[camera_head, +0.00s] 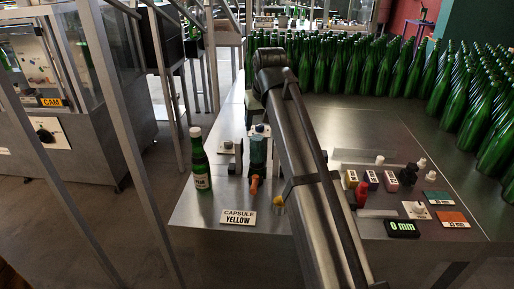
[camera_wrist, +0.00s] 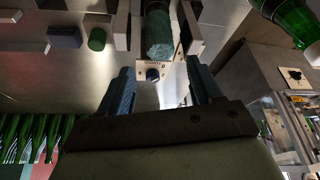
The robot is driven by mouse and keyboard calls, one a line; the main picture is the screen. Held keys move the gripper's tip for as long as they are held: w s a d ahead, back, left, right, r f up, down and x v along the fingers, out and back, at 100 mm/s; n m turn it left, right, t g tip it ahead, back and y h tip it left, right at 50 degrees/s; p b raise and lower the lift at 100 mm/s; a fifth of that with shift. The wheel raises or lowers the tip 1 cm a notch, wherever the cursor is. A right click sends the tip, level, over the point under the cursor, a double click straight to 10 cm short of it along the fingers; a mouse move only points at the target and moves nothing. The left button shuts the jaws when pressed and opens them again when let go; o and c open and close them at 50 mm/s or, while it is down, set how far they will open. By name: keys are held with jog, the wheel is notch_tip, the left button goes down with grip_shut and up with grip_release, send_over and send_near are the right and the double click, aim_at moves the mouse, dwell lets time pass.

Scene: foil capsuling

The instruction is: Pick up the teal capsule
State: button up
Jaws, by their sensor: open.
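No object shows clearly as a teal capsule. In the wrist view, a short dark green cylinder (camera_wrist: 97,39) stands on the metal surface, left of the fingers; I cannot tell whether it is the capsule. A mottled teal body (camera_wrist: 158,38) sits between two pale plates ahead of the fingers; a teal-dark device (camera_head: 258,152) stands on the table in the head view. My gripper (camera_wrist: 160,92) is open, with nothing seen between its two blue-grey fingers. In the head view my arm crosses the table and hides part of it; the fingertips are not seen there.
A green bottle (camera_head: 200,165) stands at the table's left edge. A yellow piece (camera_head: 278,202) shows beside my arm. Many green bottles (camera_head: 350,70) crowd the back.

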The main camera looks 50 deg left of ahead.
aim_at(258, 139)
jog(key=x, duration=1.1)
jog(key=shift+w+a+f, duration=0.1)
jog(key=shift+a+f, duration=0.05)
jog(key=shift+a, duration=0.1)
